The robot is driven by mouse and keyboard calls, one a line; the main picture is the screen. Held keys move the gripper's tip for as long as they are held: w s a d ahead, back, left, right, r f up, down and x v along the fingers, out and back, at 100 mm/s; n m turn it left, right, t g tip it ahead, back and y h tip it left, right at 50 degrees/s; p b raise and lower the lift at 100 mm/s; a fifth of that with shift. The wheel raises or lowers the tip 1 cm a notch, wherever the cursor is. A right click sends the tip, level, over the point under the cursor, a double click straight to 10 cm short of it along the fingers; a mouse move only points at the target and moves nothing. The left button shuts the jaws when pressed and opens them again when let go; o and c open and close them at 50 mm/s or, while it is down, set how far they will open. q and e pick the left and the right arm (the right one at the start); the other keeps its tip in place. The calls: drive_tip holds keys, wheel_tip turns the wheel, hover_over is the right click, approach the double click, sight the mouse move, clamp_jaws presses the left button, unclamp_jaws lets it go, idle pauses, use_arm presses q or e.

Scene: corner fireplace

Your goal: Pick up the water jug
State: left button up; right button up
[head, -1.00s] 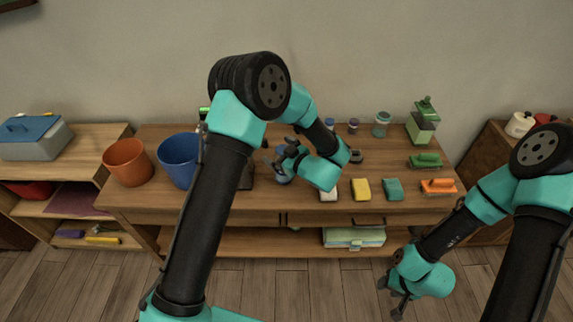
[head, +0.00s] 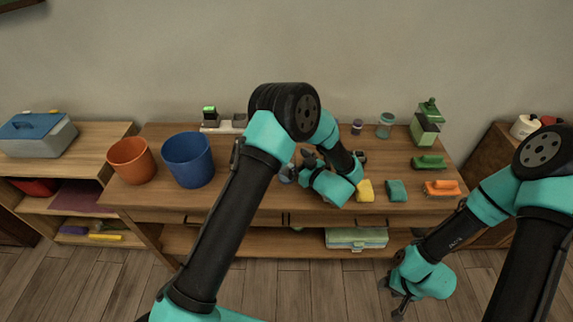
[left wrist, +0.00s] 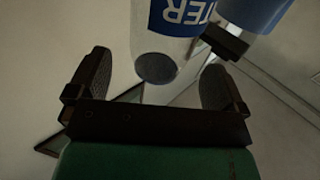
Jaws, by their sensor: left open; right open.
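The water jug (left wrist: 165,35) shows in the left wrist view as a clear body with a blue label and white letters "TER". Its dark round end lies between and a little beyond the fingers of my left gripper (left wrist: 155,85), which is open with a gap to either side. In the head view my left gripper (head: 299,168) is over the middle of the table. A small grey-blue part (head: 286,173) beside it may be the jug; my arm hides most of that spot. My right gripper (head: 391,298) is open and empty, low in front of the table.
An orange bucket (head: 130,162) and a blue bucket (head: 188,160) stand at the table's left. Small jars stand at the back.

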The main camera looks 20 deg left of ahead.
use_arm(q)
drive_tip(key=x, duration=0.4)
drive_tip(key=shift+a, duration=0.15)
idle(0.4)
drive_tip(key=c, duration=1.1)
drive_tip(key=shift+c, duration=0.2)
